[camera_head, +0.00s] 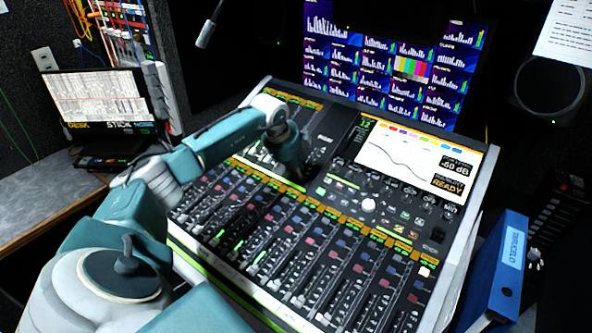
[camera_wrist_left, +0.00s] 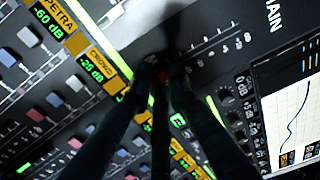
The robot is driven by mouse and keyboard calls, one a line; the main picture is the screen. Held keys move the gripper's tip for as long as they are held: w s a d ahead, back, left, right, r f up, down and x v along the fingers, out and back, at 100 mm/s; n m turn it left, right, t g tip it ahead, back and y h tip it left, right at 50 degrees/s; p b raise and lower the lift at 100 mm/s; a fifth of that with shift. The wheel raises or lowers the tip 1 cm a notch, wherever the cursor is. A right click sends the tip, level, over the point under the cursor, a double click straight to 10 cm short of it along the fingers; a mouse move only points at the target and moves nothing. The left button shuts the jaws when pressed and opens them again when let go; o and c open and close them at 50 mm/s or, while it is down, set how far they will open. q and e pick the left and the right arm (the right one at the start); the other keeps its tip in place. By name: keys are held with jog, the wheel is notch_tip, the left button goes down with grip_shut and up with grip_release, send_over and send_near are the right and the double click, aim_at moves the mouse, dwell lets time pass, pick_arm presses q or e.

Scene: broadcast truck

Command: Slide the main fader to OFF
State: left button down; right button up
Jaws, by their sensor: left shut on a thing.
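The mixing console (camera_head: 300,215) fills the middle of the head view. My left gripper (camera_head: 296,172) reaches down onto its upper middle part, left of the curve screen. In the left wrist view the fingers (camera_wrist_left: 160,78) come together and are shut on the main fader, of which only a small reddish bit shows between the tips. The main fader's scale marks (camera_wrist_left: 215,42) run up and right from the fingers, towards the "MAIN" label (camera_wrist_left: 272,15). The fingers hide most of the cap and part of the slot. My right gripper is not in view.
The console screen (camera_head: 418,163) reads "-60 dB" and "READY". Rows of channel faders (camera_head: 300,250) lie below the gripper. A meter monitor (camera_head: 385,65) stands behind, a blue binder (camera_head: 497,270) at the right, and a laptop (camera_head: 100,105) on the left bench.

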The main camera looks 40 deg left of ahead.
pick_arm(q)
jog(key=shift+s+f, duration=0.3)
jog(key=shift+f, duration=0.05)
jog(key=shift+d, duration=0.1)
jog(key=c, duration=1.6)
grip_release()
jog(key=shift+s+r, duration=0.1)
jog(key=shift+r, duration=0.35)
jog(key=v, duration=1.1)
jog(key=shift+r, duration=0.2)
pick_arm(e)
jog(key=shift+w+a, duration=0.1)
jog(key=shift+w, duration=1.15)
pick_arm(q)
jog(key=shift+s+f, duration=0.1)
